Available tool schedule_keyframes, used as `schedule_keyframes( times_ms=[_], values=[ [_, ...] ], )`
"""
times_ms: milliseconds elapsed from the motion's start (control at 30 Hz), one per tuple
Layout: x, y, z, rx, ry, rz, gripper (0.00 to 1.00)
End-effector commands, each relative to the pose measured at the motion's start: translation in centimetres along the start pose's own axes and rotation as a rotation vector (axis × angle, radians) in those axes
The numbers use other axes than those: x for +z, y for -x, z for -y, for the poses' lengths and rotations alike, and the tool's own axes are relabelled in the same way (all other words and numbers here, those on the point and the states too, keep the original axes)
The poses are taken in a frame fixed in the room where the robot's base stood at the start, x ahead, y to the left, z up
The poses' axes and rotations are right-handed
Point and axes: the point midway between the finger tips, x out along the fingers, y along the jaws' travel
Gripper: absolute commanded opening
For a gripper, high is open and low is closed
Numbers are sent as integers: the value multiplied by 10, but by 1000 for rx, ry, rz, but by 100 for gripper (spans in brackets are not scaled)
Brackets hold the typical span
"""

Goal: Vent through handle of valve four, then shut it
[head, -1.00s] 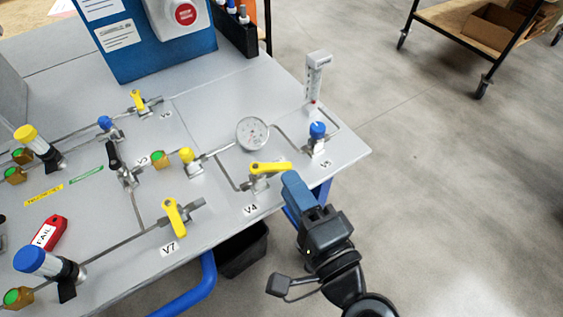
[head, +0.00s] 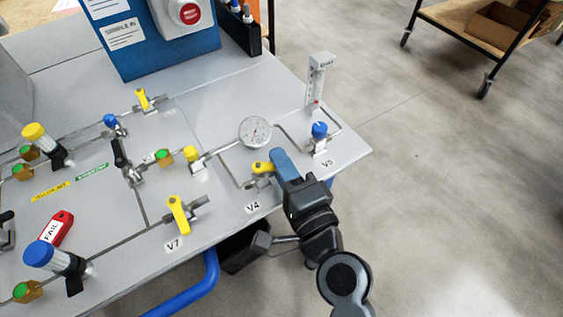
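Valve four, labelled V4 (head: 253,207), stands near the front right edge of the panel. Its yellow handle (head: 262,168) points right along the panel; its right end is hidden behind my gripper. My gripper (head: 279,160) has its blue fingers over the right end of this handle, touching it or very close. I cannot see a gap between the fingers, so whether they are shut on the handle is hidden.
A round gauge (head: 255,132) stands behind valve four. To the right are the blue-knobbed valve V5 (head: 320,131) and an upright flow tube (head: 316,80). Yellow-handled V7 (head: 179,214) is at the left front. Open floor lies right of the panel.

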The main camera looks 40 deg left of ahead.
Motion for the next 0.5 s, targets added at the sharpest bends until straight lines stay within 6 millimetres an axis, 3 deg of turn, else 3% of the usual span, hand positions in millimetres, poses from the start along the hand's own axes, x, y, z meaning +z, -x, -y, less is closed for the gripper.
schedule_keyframes(
  times_ms=[133, 500],
  values=[
    [0, 0, 0, 1, 0, 0, 0],
    [-1, -1, -3, 0, 1, 21, 0]
  ],
)
